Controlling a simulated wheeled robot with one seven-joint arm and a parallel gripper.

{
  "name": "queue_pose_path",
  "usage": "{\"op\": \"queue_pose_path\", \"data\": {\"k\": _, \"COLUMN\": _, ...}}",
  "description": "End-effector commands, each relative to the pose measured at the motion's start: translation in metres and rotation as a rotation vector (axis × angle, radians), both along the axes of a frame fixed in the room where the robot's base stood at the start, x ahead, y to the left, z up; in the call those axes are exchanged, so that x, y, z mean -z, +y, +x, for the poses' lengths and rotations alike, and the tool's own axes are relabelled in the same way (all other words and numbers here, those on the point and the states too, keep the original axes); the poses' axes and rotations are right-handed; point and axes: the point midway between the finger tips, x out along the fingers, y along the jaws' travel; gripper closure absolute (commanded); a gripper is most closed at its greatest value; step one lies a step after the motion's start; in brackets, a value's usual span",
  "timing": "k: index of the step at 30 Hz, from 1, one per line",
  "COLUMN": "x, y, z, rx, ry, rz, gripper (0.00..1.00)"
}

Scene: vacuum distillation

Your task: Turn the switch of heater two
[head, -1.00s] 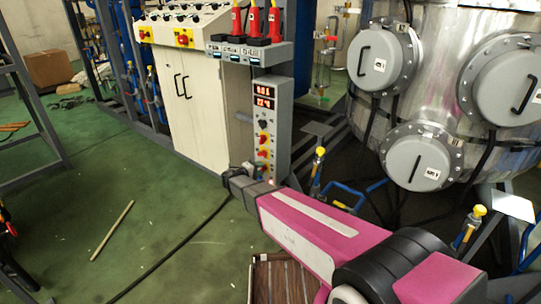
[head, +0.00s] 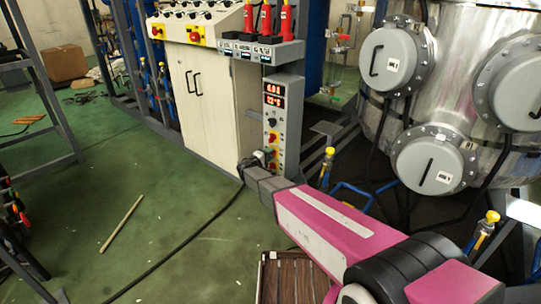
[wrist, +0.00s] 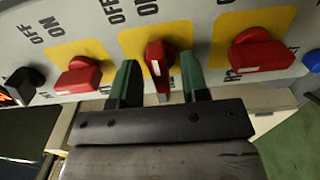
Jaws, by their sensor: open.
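A red rotary switch (wrist: 157,58) on a yellow plate sits between my gripper's two green fingers in the wrist view, with OFF and ON printed above it. My gripper (wrist: 156,80) is open, with one finger on each side of this switch; I cannot tell whether either touches it. Two more red switches flank it, one on the left (wrist: 78,76) and one on the right (wrist: 260,52). The labels naming the heaters are not readable. In the head view, my gripper (head: 262,160) is at the lower part of the narrow grey control panel (head: 290,125).
A black knob (wrist: 22,84) is at the left in the wrist view. In the head view, a white cabinet (head: 200,100) stands left of the panel, and a metal vessel (head: 455,60) with round ports is on the right.

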Motion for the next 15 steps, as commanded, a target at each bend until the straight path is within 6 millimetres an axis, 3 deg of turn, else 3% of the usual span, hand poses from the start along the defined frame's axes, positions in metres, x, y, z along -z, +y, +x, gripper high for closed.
{"op": "queue_pose_path", "data": {"k": 13, "x": 0.0001, "y": -0.0068, "z": 0.0085, "rx": -0.001, "ry": 0.000, "rz": 0.000, "gripper": 0.58}}
{"op": "queue_pose_path", "data": {"k": 14, "x": 0.0001, "y": -0.0068, "z": 0.0085, "rx": -0.001, "ry": 0.000, "rz": 0.000, "gripper": 0.65}}
{"op": "queue_pose_path", "data": {"k": 15, "x": 0.0001, "y": -0.0067, "z": 0.0085, "rx": -0.001, "ry": 0.000, "rz": 0.000, "gripper": 0.78}}
